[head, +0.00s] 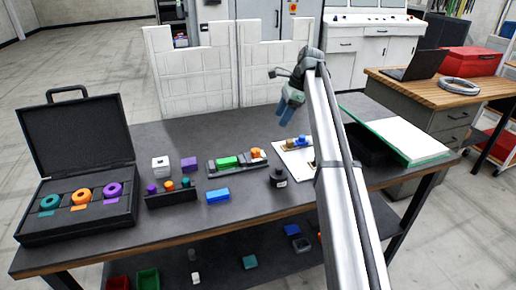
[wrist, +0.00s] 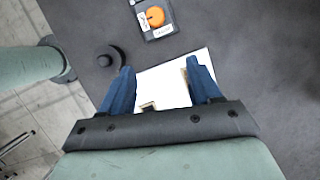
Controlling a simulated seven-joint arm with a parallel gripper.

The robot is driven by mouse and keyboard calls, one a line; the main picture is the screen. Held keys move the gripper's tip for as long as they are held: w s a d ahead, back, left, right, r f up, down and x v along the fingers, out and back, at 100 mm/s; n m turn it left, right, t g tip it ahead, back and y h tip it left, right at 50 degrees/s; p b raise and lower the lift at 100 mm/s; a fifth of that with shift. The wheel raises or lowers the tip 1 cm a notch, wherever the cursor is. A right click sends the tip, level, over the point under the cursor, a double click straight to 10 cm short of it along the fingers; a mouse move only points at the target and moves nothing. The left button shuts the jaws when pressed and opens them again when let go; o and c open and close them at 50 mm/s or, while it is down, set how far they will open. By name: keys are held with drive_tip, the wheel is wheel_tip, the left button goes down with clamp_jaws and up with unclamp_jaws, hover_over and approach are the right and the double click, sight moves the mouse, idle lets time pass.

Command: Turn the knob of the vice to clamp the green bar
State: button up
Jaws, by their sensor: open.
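The vice (head: 239,168) is a low dark fixture in the middle of the table, in the head view. The green bar (head: 228,161) lies in it, left of the orange knob (head: 256,153). The knob also shows at the top of the wrist view (wrist: 155,17), on a dark housing with white labels. The green bar is not in the wrist view. My gripper (head: 283,120) has blue fingers spread apart and empty, above the table to the right of the vice. In the wrist view my gripper (wrist: 160,65) is apart from the knob.
A white board (head: 294,157) with blue and tan pieces lies beside the vice. A black round object (head: 278,178) stands in front. A blue block (head: 218,196), a peg rack (head: 171,195) and an open black case (head: 75,215) are to the left. A black tray (head: 370,145) is at right.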

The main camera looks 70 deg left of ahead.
sight(257, 150)
drive_tip(key=shift+m, duration=0.4)
drive_tip(key=s+x, duration=0.1)
drive_tip(key=x, duration=0.9)
drive_tip(key=s+r+x, duration=0.1)
drive_tip(key=x, duration=0.4)
drive_tip(key=shift+s+a+f, duration=0.1)
drive_tip(key=shift+s+f, duration=0.2)
drive_tip(key=shift+s, duration=0.15)
drive_tip(key=c, duration=1)
